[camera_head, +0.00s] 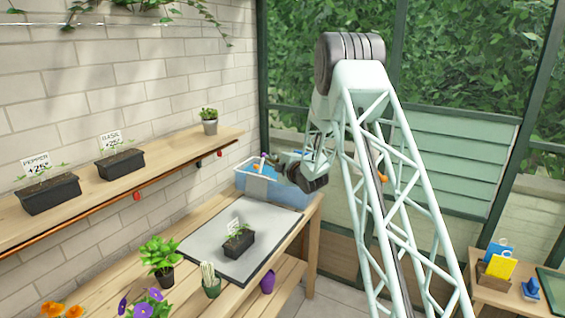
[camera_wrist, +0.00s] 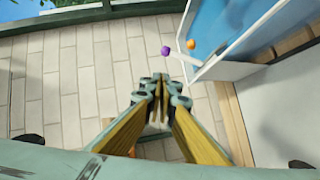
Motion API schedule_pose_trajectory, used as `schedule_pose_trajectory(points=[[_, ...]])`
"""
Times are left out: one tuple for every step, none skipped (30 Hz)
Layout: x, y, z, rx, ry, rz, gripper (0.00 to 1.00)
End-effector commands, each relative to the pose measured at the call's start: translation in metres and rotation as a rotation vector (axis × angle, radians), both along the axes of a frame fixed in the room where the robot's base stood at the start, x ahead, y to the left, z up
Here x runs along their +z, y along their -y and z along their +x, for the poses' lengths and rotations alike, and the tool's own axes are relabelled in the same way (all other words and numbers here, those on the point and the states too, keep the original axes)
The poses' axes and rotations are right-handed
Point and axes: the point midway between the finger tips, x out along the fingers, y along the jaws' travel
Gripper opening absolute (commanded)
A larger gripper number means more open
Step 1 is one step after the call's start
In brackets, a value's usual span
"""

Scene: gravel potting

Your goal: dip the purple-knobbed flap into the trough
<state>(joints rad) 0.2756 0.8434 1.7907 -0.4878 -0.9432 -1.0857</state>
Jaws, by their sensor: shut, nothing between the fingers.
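The trough (camera_head: 287,195) is a pale blue-walled bin at the far end of the bench. In the wrist view its white rim (camera_wrist: 240,70) and blue inside show at upper right. The purple knob (camera_wrist: 165,50) sits on the end of a short pale stem at the trough's near corner; it also shows small in the head view (camera_head: 263,156). An orange knob (camera_wrist: 193,46) lies just right of it. My gripper (camera_wrist: 155,92) is shut and empty, below the purple knob in the wrist picture and apart from it. In the head view my wrist hides part of the trough.
A grey tray (camera_head: 205,240) with a potted seedling (camera_head: 239,241) lies on the bench in front of the trough. A wall shelf (camera_head: 165,166) holds several pots. Plants stand at the near end of the bench. Paved floor (camera_wrist: 75,80) lies left of the trough in the wrist view.

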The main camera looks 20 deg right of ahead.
Motion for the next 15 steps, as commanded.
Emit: schedule_pose_trajectory(points=[[0.004, 0.002, -0.008, -0.001, 0.001, 0.0, 0.0], [0.005, 0.003, -0.012, -0.001, 0.0, 0.001, 0.0], [0.006, 0.004, -0.018, -0.002, -0.001, 0.001, 0.0], [0.007, 0.005, -0.022, -0.002, -0.001, 0.001, 0.0], [0.008, 0.005, -0.027, -0.001, 0.0, 0.001, 0.0], [0.01, 0.006, -0.032, -0.001, 0.0, 0.0, 0.0], [0.012, 0.007, -0.036, -0.001, 0.0, 0.0, 0.0], [0.013, 0.007, -0.041, -0.001, 0.0, 0.0, 0.0], [0.015, 0.008, -0.046, -0.001, 0.0, -0.001, 0.0], [0.016, 0.009, -0.051, -0.001, 0.0, -0.001, 0.0], [0.017, 0.009, -0.055, -0.001, 0.0, 0.0, 0.0], [0.018, 0.011, -0.06, -0.001, 0.0, 0.0, 0.0], [0.02, 0.012, -0.065, -0.001, 0.0, 0.0, 0.0], [0.021, 0.013, -0.069, -0.001, 0.0, 0.0, 0.0], [0.023, 0.013, -0.074, -0.002, 0.0, 0.0, 0.0]])
